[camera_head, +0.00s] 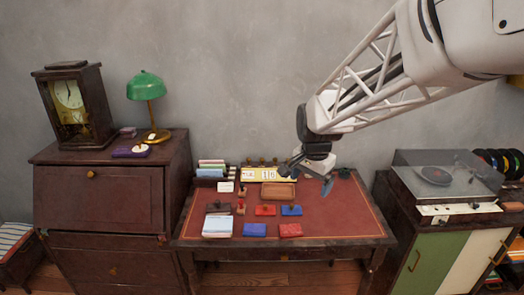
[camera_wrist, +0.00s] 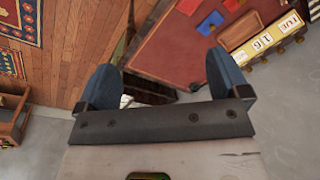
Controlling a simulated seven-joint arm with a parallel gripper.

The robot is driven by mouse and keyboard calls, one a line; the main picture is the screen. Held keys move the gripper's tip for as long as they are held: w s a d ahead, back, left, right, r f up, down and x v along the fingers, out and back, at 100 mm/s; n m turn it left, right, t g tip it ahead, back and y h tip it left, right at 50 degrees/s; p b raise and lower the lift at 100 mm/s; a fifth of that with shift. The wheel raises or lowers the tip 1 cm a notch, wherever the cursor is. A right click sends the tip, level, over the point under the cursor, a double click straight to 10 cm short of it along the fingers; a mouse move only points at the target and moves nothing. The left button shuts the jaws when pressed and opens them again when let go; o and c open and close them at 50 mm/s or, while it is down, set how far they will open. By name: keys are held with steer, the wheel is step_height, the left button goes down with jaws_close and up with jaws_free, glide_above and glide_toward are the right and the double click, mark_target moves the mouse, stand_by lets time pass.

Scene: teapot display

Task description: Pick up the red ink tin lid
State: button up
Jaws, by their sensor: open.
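Two flat red pieces lie on the desk's red top. One red piece (camera_head: 265,210) is in the middle row, left of a blue piece (camera_head: 291,210). The other red piece (camera_head: 290,230) is nearer the front edge, right of another blue piece (camera_head: 254,230). I cannot tell which red one is the lid and which the tin. My gripper (camera_head: 309,174) is open and empty above the desk's back right part, apart from both. In the wrist view, its blue fingers (camera_wrist: 163,78) are spread wide, with red pieces (camera_wrist: 188,5) (camera_wrist: 232,4) at the top edge.
A brown tray (camera_head: 278,191) and a date display (camera_head: 266,174) stand at the desk's back. Stamps (camera_head: 241,208) and a pale stack (camera_head: 217,226) are on the left. A record player (camera_head: 440,178) stands right of the desk. The desk's right side is mostly clear.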

steer(key=w+a+f+m, duration=0.25)
steer(key=w+f, duration=0.25)
steer(key=w, duration=0.3)
steer(key=w+a+f+m, duration=0.2)
steer(key=w+a+f, duration=0.1)
steer(key=w+f, duration=0.3)
steer(key=m+g, duration=0.1)
steer(key=m, duration=0.4)
glide_above(266, 205)
steer(key=f, duration=1.3)
steer(key=shift+s+d, duration=0.15)
steer(key=shift+s, duration=0.1)
steer(key=shift+w+f, duration=0.15)
steer(key=shift+f, duration=0.15)
steer(key=shift+f, duration=1.3)
steer(key=shift+f, duration=0.1)
steer(key=shift+a+f, duration=0.15)
steer(key=shift+f, duration=1.1)
steer(key=shift+a+f, duration=0.1)
steer(key=shift+f, duration=1.15)
steer(key=c, duration=1)
